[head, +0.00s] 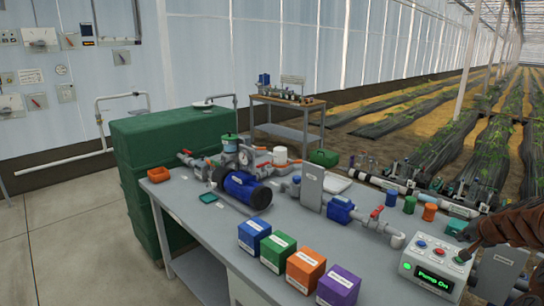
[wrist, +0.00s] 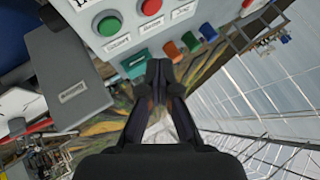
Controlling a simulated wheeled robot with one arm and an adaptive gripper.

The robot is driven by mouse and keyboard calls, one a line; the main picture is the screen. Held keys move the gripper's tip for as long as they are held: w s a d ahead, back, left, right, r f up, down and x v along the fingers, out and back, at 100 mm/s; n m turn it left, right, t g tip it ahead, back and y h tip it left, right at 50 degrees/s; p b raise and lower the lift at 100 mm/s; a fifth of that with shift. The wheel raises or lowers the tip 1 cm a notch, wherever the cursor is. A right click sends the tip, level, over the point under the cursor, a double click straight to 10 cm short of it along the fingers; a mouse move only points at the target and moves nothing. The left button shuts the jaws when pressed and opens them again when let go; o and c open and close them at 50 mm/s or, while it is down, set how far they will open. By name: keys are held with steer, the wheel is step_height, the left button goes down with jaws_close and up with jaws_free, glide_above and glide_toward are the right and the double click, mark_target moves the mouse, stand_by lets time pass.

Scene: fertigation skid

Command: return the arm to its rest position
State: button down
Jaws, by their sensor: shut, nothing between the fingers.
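My gripper (wrist: 159,72) is shut and empty in the wrist view, its two dark fingers meeting at the tips. In the head view, my gripper (head: 464,255) comes in from the right edge, with its tip at the top of the white control box (head: 413,266). The tip is close to the right-hand button there; I cannot tell whether they touch. The box's screen (head: 435,280) reads "Pump On" in green, and a green lamp glows at its left. The wrist view shows the box's red button (wrist: 151,7) and green button (wrist: 109,26) beyond the fingers.
Blue, green, orange and purple boxes (head: 305,268) line the front of the grey bench (head: 215,222). Pipework with a blue pump (head: 242,188) and red valves fills its middle. Several small coloured cylinders (head: 429,211) stand behind the control box. A green tank (head: 160,150) stands at left.

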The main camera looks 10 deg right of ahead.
steer(key=s+a+r+n+g+y, duration=0.1)
steer(key=a+r+n+y, duration=0.15)
steer(key=a, duration=1.05)
steer(key=a+r+n+g+y, duration=0.1)
steer(key=a+n+y, duration=0.15)
steer(key=a, duration=1.15)
steer(key=s+a+n+g, duration=0.4)
steer(key=s+a, duration=0.8)
steer(key=a, duration=0.2)
steer(key=s+a+f+n+g+h, duration=0.1)
steer(key=s+a+g, duration=0.1)
steer(key=s, duration=1)
steer(key=s+a+f+n+g+h, duration=0.1)
steer(key=s+a+g+h, duration=0.1)
steer(key=s, duration=1)
steer(key=shift+s+a+f+n+g+p, duration=0.2)
steer(key=shift+s+a+n+g+p, duration=0.1)
steer(key=shift+n+p, duration=0.1)
steer(key=shift+d, duration=0.1)
